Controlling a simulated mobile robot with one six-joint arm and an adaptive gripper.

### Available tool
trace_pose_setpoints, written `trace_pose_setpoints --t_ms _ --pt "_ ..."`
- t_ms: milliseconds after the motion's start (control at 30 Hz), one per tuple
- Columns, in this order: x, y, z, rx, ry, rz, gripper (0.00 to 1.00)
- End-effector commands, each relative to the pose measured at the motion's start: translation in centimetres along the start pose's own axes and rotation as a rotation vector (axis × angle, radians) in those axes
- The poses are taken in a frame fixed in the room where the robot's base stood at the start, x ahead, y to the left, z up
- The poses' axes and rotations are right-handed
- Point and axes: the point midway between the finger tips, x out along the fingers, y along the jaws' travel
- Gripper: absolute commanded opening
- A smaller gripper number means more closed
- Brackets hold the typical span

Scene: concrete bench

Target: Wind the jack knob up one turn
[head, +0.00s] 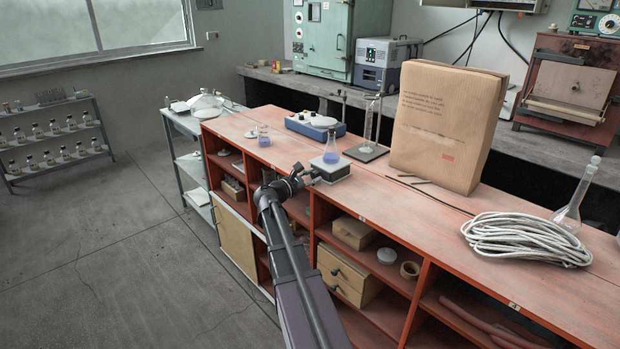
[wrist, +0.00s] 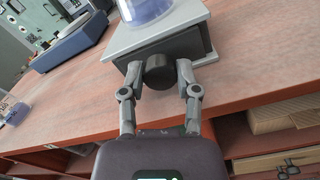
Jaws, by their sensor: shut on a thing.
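The lab jack (head: 330,168) stands near the front edge of the red bench, with a flask of blue liquid (head: 331,150) upright on its top plate. In the wrist view, the jack's grey top plate (wrist: 127,40) and the black jack knob (wrist: 158,72) face me. My gripper (wrist: 159,76) is shut on the knob, one finger on each side of it. In the head view my gripper (head: 306,176) reaches the jack's front left side, and the knob is hidden there.
A beaker of blue liquid (head: 264,137), a blue-and-white device (head: 314,124) and a stand with a cylinder (head: 368,148) are nearby. A large paper bag (head: 440,120), coiled rope (head: 525,238) and a flask (head: 572,212) stand to the right. Open shelves (head: 385,285) lie below.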

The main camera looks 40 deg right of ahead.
Motion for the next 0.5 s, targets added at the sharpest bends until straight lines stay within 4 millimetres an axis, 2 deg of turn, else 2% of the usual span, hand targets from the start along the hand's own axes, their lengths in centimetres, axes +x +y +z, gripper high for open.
trace_pose_setpoints --t_ms 233,500 --pt "0.2 -0.04 0.04 0.13 -0.002 -0.002 0.0" --pt "0.17 -0.02 0.04 0.177 -0.002 -0.002 0.0"
